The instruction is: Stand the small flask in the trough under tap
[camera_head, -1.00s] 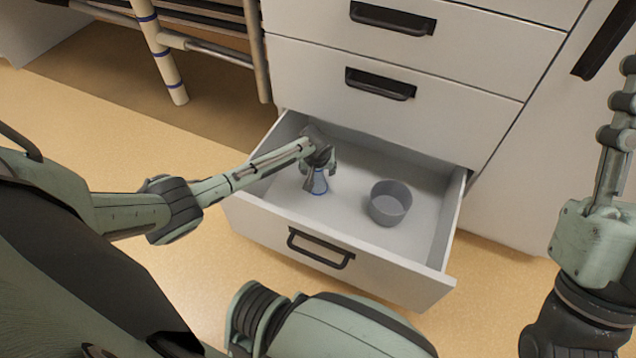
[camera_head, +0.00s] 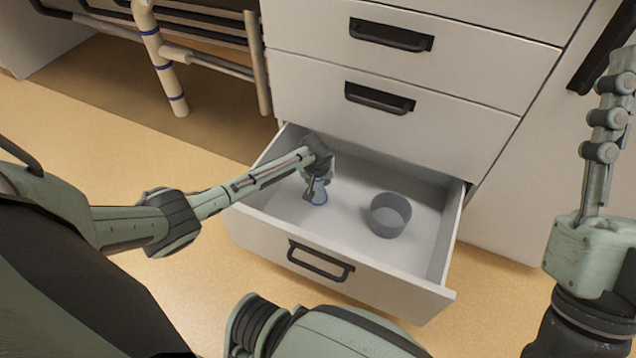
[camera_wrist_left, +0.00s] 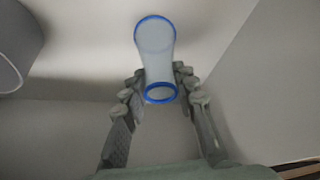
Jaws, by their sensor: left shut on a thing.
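The small flask (camera_head: 319,195) is pale blue-grey and stands inside the open drawer, at its left part. In the left wrist view the flask (camera_wrist_left: 157,62) shows blue rings at its base and its mouth. My left gripper (camera_head: 316,184) reaches down into the drawer from above. Its fingers (camera_wrist_left: 160,88) are shut on the flask near the mouth end. I cannot tell whether the flask touches the drawer floor. The trough and tap are not in view.
A grey round bowl (camera_head: 389,215) sits in the drawer (camera_head: 345,282), right of the flask. The drawer walls surround my left gripper. Closed drawers (camera_head: 400,100) rise behind. Pipes (camera_head: 165,62) stand at the upper left. The floor at left is clear.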

